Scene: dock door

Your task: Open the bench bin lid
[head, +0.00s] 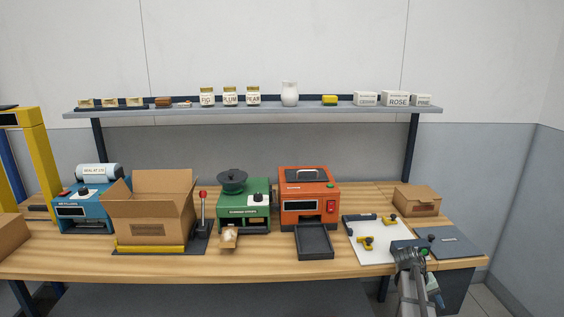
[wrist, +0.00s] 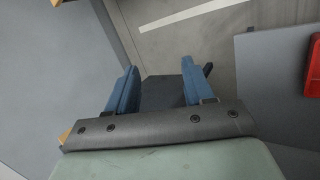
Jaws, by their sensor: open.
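The bench bin lid appears to be the flat dark grey panel (head: 455,244) at the right end of the bench, with a small dark knob near its left edge. It lies flat, level with the bench top. A dark box body (head: 455,287) shows under the bench edge below it. My gripper (head: 437,298) is at the front right, low before the bench edge, partly hidden by my arm. In the wrist view my gripper (wrist: 158,66) has two blue fingers apart, with nothing held. A dark surface shows between and beyond them; I cannot tell what it is.
A white board (head: 380,243) with yellow clamps lies left of the panel. A cardboard box (head: 417,201) stands behind it. An orange machine (head: 309,198) with a dark tray (head: 314,241) stands further left. The wrist view shows floor with a white line (wrist: 190,14).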

